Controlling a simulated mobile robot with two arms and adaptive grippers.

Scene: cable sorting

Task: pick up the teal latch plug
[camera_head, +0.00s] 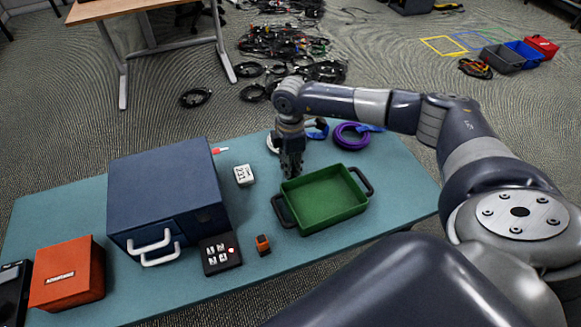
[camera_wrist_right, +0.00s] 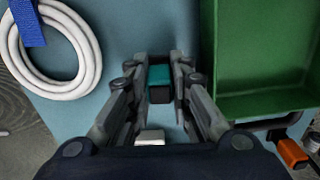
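The teal latch plug (camera_wrist_right: 160,76) is a small block with a teal top and a dark front face, seen between the fingertips in the right wrist view. My right gripper (camera_wrist_right: 160,82) points down over the table, its two finger pads against the plug's sides with no clear gap. In the head view the right gripper (camera_head: 291,172) is just behind and left of the green tray (camera_head: 322,171), and the plug is hidden there. Whether the plug still touches the table cannot be told. My left gripper is not in view.
A white cable coil (camera_wrist_right: 62,84) lies left of the gripper; a purple coil (camera_head: 351,136) lies behind the tray. A blue drawer box (camera_head: 164,180), a white box (camera_head: 243,175), a keypad (camera_head: 220,254), an orange item (camera_head: 263,244) and an orange box (camera_head: 68,273) stand leftward.

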